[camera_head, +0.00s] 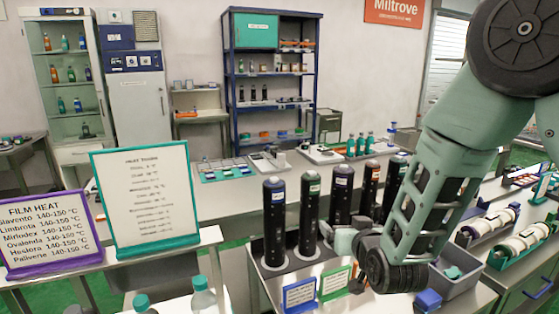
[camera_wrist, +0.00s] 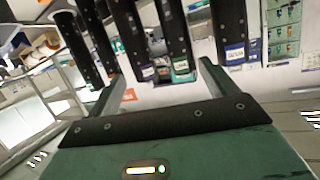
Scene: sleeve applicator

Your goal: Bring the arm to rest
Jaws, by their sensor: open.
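My arm (camera_head: 430,185) reaches down from the upper right in the head view, its lower end beside a row of black upright cylinders (camera_head: 274,225). My gripper (camera_wrist: 163,82) shows in the wrist view with its two fingers apart and nothing between them. Several black cylinders with coloured labels (camera_wrist: 181,66) show beyond the fingers, at the top of that view. I cannot tell how far the fingertips are from them. In the head view the fingers are not clearly seen.
A green-framed sign (camera_head: 145,200) and a purple-framed film heat sign (camera_head: 48,232) stand at the left. Small blue (camera_head: 299,294) and green (camera_head: 335,283) cards stand before the cylinders. A grey bin (camera_head: 462,285) and white rollers (camera_head: 490,225) are at the right. Bottles (camera_head: 203,296) stand at the front.

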